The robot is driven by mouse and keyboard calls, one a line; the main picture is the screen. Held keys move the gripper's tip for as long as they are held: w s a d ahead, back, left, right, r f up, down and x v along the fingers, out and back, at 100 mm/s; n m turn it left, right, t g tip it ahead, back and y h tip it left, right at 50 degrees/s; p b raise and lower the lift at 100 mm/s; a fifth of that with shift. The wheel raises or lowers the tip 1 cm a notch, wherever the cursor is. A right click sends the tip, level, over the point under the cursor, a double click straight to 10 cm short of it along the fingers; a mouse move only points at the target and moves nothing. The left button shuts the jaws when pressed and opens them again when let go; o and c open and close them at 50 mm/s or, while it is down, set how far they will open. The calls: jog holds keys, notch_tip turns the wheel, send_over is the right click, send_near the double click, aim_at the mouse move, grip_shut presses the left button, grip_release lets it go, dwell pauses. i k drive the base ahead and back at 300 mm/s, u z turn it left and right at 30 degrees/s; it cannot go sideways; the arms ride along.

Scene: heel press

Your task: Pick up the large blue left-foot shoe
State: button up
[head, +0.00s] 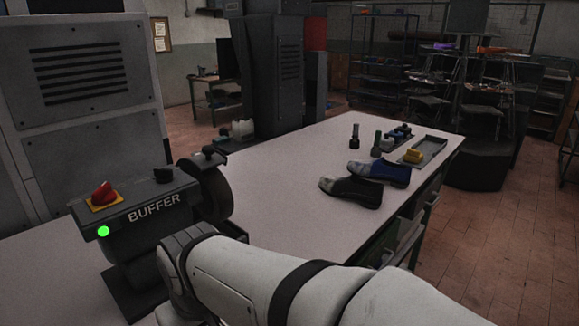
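A blue shoe (384,171) with a pale grey toe lies on the white-topped workbench (290,160), towards its right side. Its toe points left. A black shoe (355,191) with a pale grey toe lies just in front of it, also toe to the left. The two are close together; I cannot tell whether they touch. Which foot each is for cannot be made out. My arm crosses the bottom of the view, well in front of the shoes. My gripper is not in view.
A buffer machine (150,215) with a wheel (215,190), a red knob and a green light stands at the left. The middle of the bench is clear.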

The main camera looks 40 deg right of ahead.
aim_at(399, 175)
jog(key=z, duration=0.7)
jog(key=k, duration=1.05)
jog(key=z, duration=0.7)
jog(key=i, duration=1.1)
jog(key=z, duration=2)
jog(key=i, duration=0.65)
jog(key=u, duration=0.05)
